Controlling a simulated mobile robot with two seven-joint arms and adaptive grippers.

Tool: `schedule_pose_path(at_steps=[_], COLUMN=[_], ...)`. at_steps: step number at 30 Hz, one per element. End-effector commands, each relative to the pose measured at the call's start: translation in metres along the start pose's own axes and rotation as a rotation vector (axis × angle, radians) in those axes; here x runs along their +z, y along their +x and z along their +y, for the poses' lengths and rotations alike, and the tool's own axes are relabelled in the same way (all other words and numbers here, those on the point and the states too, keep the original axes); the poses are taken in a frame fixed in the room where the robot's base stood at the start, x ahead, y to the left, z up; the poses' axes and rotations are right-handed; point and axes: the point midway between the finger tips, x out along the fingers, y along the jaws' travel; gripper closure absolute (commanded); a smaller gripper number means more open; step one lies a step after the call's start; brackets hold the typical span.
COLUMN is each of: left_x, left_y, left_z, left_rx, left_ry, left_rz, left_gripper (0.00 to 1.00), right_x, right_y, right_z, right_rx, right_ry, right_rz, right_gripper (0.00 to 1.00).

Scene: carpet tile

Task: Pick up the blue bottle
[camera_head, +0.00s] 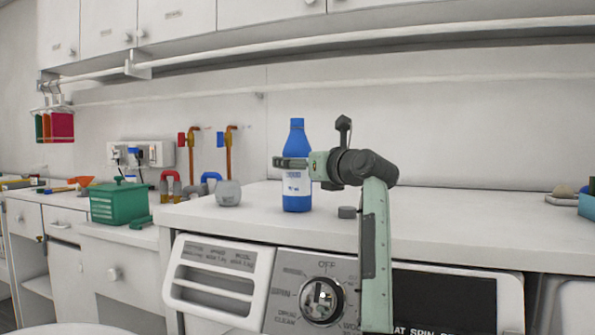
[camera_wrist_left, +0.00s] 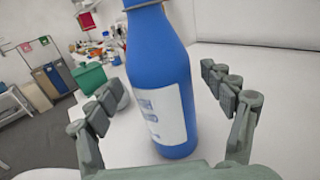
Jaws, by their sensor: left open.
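The blue bottle (camera_head: 297,195) stands upright on the white counter, with a white label on its body. In the left wrist view the bottle (camera_wrist_left: 160,70) stands between the two spread fingers of my left gripper (camera_wrist_left: 160,80). The gripper is open, and a gap shows between the right finger and the bottle. My right gripper is not in view.
A grey rounded object (camera_head: 228,194) stands left of the bottle, and a small dark cylinder (camera_head: 347,212) lies to its right. A green box (camera_head: 119,203) is farther left. A washing machine panel (camera_head: 318,300) is below the counter edge. The wall is behind.

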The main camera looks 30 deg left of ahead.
Motion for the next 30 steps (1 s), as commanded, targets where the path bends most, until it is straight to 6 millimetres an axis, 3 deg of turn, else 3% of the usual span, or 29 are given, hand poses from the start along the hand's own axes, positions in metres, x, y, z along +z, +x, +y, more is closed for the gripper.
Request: schedule_pose_path(at_steps=[3,11,27,30], left_x=[0.0018,0.0008,0.0009,0.0031], left_y=[0.0107,0.0123,0.0120,0.0116], left_z=[-0.0001,-0.0004,-0.0004,-0.0001], left_rx=[-0.001,-0.002,-0.001,-0.001], left_ry=[-0.001,-0.001,-0.001,-0.003], left_rz=[-0.002,-0.001,-0.001,-0.005], left_gripper=[0.18,0.20,0.87,0.93], right_x=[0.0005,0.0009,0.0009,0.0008], right_y=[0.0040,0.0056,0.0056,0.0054], right_z=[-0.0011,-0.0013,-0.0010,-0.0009], right_rx=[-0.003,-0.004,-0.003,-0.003], right_ry=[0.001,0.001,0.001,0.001], right_rz=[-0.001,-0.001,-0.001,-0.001], right_gripper=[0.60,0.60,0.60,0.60])
